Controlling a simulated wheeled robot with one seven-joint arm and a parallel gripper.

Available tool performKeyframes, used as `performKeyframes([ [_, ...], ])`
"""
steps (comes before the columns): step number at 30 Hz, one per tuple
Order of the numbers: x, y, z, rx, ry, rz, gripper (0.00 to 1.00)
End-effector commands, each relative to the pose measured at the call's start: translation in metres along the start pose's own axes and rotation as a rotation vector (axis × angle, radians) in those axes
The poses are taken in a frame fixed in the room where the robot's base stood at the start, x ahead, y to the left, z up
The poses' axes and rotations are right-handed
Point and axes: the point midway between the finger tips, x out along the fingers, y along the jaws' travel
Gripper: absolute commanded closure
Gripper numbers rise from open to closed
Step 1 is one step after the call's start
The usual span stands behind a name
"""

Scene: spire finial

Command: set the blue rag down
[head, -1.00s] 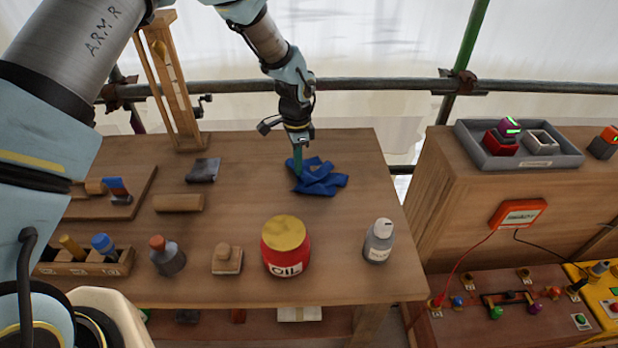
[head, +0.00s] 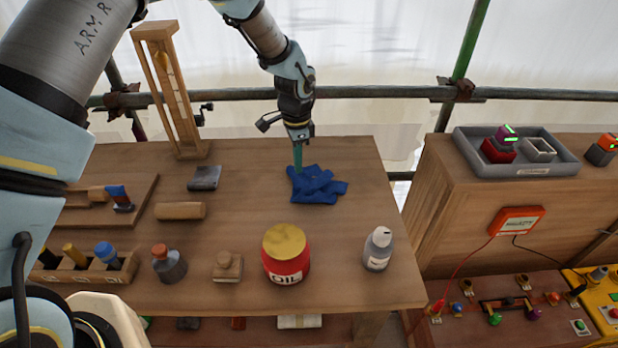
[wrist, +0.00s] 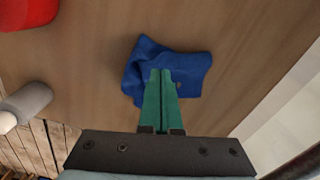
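The blue rag (head: 318,187) lies crumpled on the wooden workbench (head: 345,225), toward its back right part. My gripper (head: 298,170) points down at the rag's left back part. In the wrist view, the green fingers of my gripper (wrist: 160,74) are close together, with their tips at the rag (wrist: 190,68). They look shut on a fold of it, though the pinched cloth itself is hidden. The rag seems to rest on the bench top.
A red oil jar (head: 286,266) and a grey bottle (head: 377,252) stand in front of the rag. A dark block (head: 204,178) and a wooden cylinder (head: 180,211) lie to the left. An hourglass stand (head: 190,150) is behind them. Bare bench surrounds the rag.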

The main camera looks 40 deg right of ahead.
Motion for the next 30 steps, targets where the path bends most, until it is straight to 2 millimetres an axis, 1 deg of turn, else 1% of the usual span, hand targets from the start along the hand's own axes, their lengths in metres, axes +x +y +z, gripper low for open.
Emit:
performKeyframes([
  [1, -0.010, -0.001, 0.000, -0.001, 0.002, -0.003, 1.00],
  [5, -0.022, -0.001, 0.000, -0.001, 0.001, -0.002, 1.00],
  [15, -0.024, -0.001, 0.001, -0.003, 0.000, -0.002, 1.00],
  [17, -0.026, -0.004, 0.007, -0.021, 0.000, -0.004, 1.00],
  [18, -0.030, -0.007, 0.016, -0.046, 0.000, -0.007, 1.00],
  [20, -0.036, -0.013, 0.037, -0.110, 0.000, -0.012, 1.00],
  [23, -0.054, -0.023, 0.092, -0.280, 0.000, -0.025, 1.00],
  [24, -0.062, -0.025, 0.120, -0.365, 0.001, -0.031, 1.00],
  [26, -0.074, -0.024, 0.163, -0.505, 0.004, -0.041, 1.00],
  [27, -0.081, -0.021, 0.192, -0.599, 0.005, -0.047, 1.00],
  [29, -0.092, -0.013, 0.234, -0.746, 0.009, -0.057, 1.00],
  [30, -0.098, -0.004, 0.261, -0.847, 0.013, -0.064, 1.00],
])
